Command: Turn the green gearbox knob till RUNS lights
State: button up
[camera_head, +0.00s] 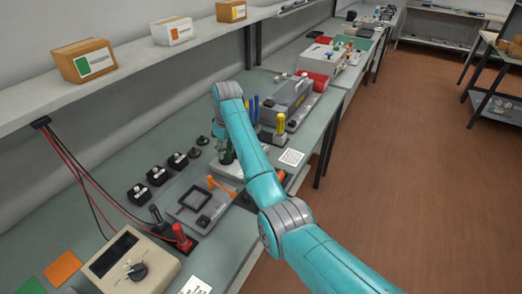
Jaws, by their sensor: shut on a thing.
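My gripper (224,148) is small and dark in the head view, partly hidden behind my teal arm. It points down over a pale grey unit (228,172) on the bench. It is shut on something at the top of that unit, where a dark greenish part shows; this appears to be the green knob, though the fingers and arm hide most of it. I cannot read the knob's angle. No lit RUNS sign can be made out, as the arm covers part of the unit.
A grey fixture with an orange lever (222,186) stands nearer on the bench. A beige meter (128,262) with red and black leads is at lower left. Several black blocks (157,176) line the back. Screwdrivers (280,124) stand beyond my arm. A shelf (120,62) overhangs the bench.

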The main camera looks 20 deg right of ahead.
jog(key=m, duration=0.5)
jog(key=shift+h, duration=0.4)
jog(key=m, duration=0.4)
jog(key=shift+a+m+h, duration=0.1)
jog(key=shift+m+h, duration=0.2)
jog(key=shift+m, duration=0.1)
jog(key=m, duration=0.4)
jog(key=shift+h, duration=0.3)
jog(key=m+g, duration=0.1)
jog(key=m, duration=0.4)
jog(key=o, duration=0.9)
